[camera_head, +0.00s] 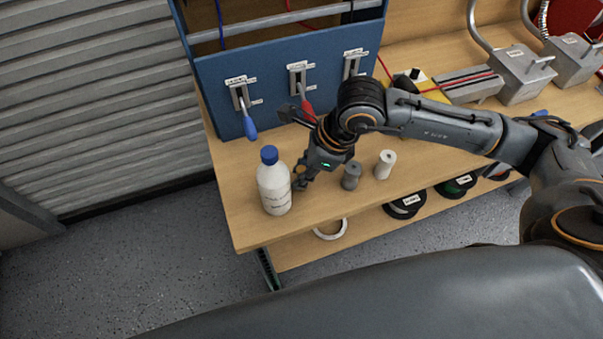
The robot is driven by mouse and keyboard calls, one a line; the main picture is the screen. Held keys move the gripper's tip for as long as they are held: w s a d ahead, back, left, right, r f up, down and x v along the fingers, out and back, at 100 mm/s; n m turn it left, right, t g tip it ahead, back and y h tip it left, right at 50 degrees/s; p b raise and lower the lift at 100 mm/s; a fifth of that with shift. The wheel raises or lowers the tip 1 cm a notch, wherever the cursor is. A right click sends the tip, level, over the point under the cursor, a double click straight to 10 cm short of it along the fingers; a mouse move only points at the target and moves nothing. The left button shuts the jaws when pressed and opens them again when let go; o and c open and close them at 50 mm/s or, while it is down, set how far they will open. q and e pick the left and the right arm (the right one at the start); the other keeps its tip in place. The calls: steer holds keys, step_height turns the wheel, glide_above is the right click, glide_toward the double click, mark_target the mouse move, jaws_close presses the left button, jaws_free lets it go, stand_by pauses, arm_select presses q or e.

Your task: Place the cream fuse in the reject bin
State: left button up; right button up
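The cream fuse (385,164) looks like a small pale cylinder and stands upright on the wooden bench top, near its front edge. My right gripper (301,182) points down at the bench, to the left of the cream fuse and apart from it. Its fingers are small, dark and partly against the bottle's edge, so I cannot tell whether they are open or shut. My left gripper is not in view. I cannot identify a reject bin in this view.
A white bottle (274,184) with a blue cap stands close beside the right gripper. A grey cylinder (351,176) stands between gripper and fuse. A blue panel (215,90) with lever switches rises behind. Spools (407,206) sit on the lower shelf. Bare bench lies at front left.

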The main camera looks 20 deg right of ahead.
steer(key=shift+f, duration=0.2)
jaws_close()
steer(key=shift+r, duration=0.15)
